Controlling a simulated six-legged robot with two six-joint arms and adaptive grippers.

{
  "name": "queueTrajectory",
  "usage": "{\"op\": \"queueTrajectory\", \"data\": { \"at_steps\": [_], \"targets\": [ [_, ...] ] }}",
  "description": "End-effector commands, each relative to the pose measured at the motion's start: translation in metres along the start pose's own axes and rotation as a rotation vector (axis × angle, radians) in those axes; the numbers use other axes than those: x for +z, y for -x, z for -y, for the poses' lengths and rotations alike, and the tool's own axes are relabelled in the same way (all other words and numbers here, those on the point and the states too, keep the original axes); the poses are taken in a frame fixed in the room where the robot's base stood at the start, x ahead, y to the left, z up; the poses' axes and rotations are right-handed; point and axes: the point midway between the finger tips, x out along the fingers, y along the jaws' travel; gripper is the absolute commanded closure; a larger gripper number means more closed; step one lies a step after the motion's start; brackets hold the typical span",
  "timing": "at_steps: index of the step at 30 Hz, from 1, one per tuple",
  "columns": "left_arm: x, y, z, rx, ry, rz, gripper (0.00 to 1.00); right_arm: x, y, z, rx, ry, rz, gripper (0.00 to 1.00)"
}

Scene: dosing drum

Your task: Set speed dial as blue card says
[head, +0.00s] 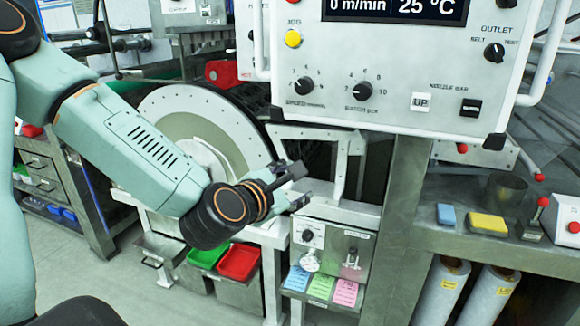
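My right gripper is not in view.
The display (395,8) reads 0 m/min and 25 °C. The small box also has a knob (308,236). A large round drum plate (205,120) stands behind my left arm. A blue block (446,214) and a yellow sponge (487,224) lie on the right bench.

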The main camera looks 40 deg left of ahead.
Motion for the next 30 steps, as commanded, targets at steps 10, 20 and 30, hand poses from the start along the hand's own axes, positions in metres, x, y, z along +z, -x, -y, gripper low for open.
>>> {"op": "queueTrajectory", "data": {
  "at_steps": [10,20,30],
  "targets": [
    [-0.038,-0.008,0.05,-0.096,-0.206,-0.047,0.43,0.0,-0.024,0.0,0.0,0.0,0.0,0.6],
    [-0.069,-0.011,0.092,-0.187,-0.384,-0.076,0.43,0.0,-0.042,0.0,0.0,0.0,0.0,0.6],
    [-0.081,-0.011,0.107,-0.225,-0.456,-0.084,0.43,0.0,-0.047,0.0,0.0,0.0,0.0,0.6]
  ]
}}
